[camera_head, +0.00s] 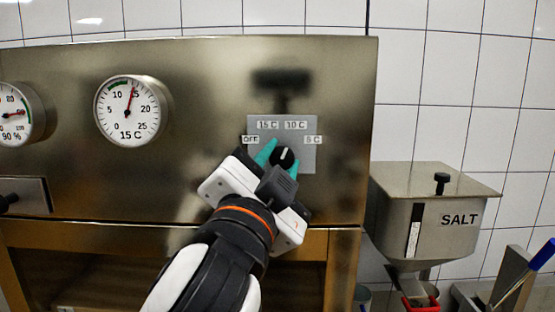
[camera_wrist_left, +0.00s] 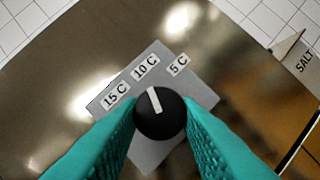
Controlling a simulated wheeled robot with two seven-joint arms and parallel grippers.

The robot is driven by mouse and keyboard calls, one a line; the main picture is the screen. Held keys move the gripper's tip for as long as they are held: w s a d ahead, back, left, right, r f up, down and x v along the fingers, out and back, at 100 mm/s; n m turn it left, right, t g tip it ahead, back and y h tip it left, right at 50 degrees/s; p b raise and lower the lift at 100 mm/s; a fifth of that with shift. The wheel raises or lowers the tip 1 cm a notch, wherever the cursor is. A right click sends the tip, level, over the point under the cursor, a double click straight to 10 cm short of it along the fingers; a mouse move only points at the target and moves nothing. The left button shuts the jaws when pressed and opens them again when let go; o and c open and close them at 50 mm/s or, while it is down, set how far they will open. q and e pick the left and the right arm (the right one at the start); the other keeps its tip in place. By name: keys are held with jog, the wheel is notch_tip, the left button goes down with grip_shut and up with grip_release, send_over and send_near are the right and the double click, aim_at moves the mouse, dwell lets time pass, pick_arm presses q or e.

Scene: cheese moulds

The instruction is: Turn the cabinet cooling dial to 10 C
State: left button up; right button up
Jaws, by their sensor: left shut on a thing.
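The cooling dial is a round black knob (camera_head: 285,156) with a white pointer line, on a grey plate (camera_head: 308,160) on the steel cabinet front. The plate carries labels OFF, 15 C, 10 C (camera_head: 296,125) and 5 C. In the left wrist view the pointer on the knob (camera_wrist_left: 160,115) points towards the 10 C label (camera_wrist_left: 145,66). My left gripper (camera_head: 276,154) has its teal fingers on both sides of the knob, shut on it; the fingers also show in the wrist view (camera_wrist_left: 160,122). My right gripper is not in view.
A round temperature gauge (camera_head: 128,110) marked 15 C and a humidity gauge (camera_head: 15,113) marked 90 % sit on the cabinet front to the left. A steel SALT hopper (camera_head: 435,215) stands to the right of the cabinet. A dark handle (camera_head: 8,200) is at the far left.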

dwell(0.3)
pick_arm(q)
jog(key=o, duration=1)
jog(key=shift+c, duration=0.2)
jog(key=b+v, duration=0.9)
jog(key=v, duration=0.3)
